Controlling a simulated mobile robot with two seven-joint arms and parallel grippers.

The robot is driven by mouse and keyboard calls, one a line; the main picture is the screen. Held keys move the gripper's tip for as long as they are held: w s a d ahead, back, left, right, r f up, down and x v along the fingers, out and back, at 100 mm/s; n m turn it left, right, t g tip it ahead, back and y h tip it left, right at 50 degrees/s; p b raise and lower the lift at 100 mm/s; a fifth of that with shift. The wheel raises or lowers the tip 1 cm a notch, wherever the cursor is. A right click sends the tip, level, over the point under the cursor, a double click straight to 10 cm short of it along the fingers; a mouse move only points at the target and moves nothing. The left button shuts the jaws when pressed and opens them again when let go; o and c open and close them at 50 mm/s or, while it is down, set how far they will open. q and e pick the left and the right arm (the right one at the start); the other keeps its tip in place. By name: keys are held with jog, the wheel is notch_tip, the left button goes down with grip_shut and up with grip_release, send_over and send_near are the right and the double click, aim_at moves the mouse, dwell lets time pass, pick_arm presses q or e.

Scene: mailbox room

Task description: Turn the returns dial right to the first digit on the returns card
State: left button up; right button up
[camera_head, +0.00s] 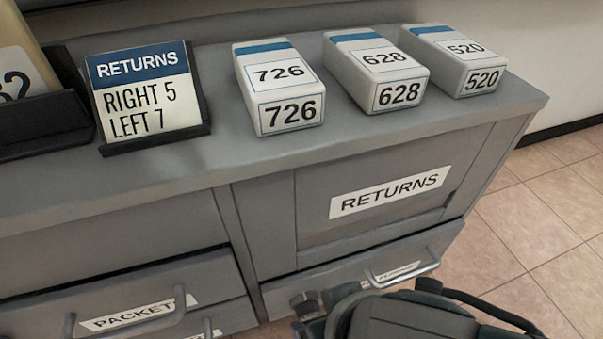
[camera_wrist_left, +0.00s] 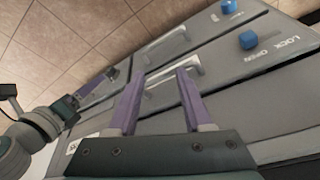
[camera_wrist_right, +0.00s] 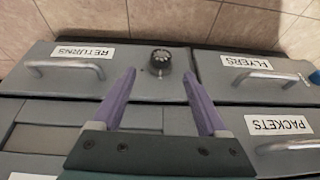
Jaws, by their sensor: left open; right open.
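The returns card (camera_head: 147,92) stands in a black holder on the cabinet top in the head view and reads RIGHT 5, LEFT 7. A black round dial (camera_wrist_right: 161,60) shows in the right wrist view, beside the drawer labelled RETURNS; its digits are too small to read. My right gripper (camera_wrist_right: 159,75) is open and empty, its fingertips on either side of the dial's line in the picture; I cannot tell its distance from the dial. My left gripper (camera_wrist_left: 160,73) is open and empty in front of a drawer front. The dial is not visible in the head view.
White boxes marked 726 (camera_head: 279,88), 628 (camera_head: 376,72) and 520 (camera_head: 453,60) stand on the cabinet top. Drawer handles (camera_wrist_right: 66,66) stick out beside the dial. Blue knobs (camera_wrist_left: 249,40) show in the left wrist view. Tiled floor (camera_head: 540,225) is clear at right.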

aim_at(310, 316)
jog(key=b+x, duration=0.6)
jog(key=x, duration=0.1)
jog(key=shift+s+f, duration=0.1)
jog(key=shift+f, duration=0.2)
jog(key=shift+w+a+f+b, duration=0.25)
jog(key=shift+f+b, duration=0.25)
jog(key=shift+b, duration=0.4)
jog(key=c, duration=0.8)
grip_shut()
